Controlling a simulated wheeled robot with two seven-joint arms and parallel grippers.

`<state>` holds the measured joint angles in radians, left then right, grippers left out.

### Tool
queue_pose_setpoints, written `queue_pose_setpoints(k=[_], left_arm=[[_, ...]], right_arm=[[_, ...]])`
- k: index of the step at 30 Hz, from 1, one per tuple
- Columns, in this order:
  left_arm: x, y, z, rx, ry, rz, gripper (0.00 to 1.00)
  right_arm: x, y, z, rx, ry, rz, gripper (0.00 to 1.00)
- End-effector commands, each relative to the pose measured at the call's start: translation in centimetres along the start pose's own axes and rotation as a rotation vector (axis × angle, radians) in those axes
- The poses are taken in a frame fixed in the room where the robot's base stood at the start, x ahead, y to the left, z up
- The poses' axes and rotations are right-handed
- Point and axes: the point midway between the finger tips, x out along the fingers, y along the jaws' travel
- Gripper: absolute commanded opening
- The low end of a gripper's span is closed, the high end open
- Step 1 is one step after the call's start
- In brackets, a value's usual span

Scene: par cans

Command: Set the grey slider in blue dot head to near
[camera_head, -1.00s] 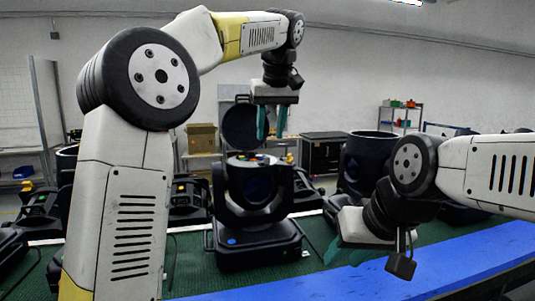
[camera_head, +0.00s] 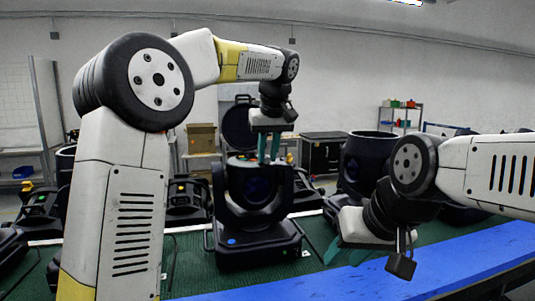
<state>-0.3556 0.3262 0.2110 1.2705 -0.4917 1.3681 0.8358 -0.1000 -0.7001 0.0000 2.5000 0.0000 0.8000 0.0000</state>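The blue dot head (camera_head: 255,205) is a black moving-head light in the middle, with a blue dot (camera_head: 231,241) on its base front. My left gripper (camera_head: 269,161) points straight down, with its teal fingertips at the top of this head. A narrow gap shows between its fingers. The grey slider cannot be made out; the fingers and distance hide the top of the head. Whether the fingers hold anything cannot be told. My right gripper (camera_head: 346,255) hangs low at the right, fingers apart, empty and away from the head.
Several black lights stand on the green surface (camera_head: 190,270) to the left. A round black can (camera_head: 368,150) stands to the right behind my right arm. A blue strip (camera_head: 440,262) runs along the front edge. Another dark round shape (camera_head: 238,125) rises behind the head.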

Motion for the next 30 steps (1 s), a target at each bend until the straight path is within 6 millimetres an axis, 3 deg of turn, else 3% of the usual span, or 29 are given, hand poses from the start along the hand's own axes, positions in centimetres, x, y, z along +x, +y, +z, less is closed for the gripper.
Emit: queue_pose_setpoints(k=[3,30], left_arm=[[-0.01,0.0,-0.01,0.0,0.0,0.0,0.0],[-0.04,0.0,-0.02,0.0,0.001,0.0,0.0]], right_arm=[[0.0,0.0,0.0,0.0,0.0,0.0,0.36],[0.0,0.0,0.0,0.0,0.0,0.0,0.36]])
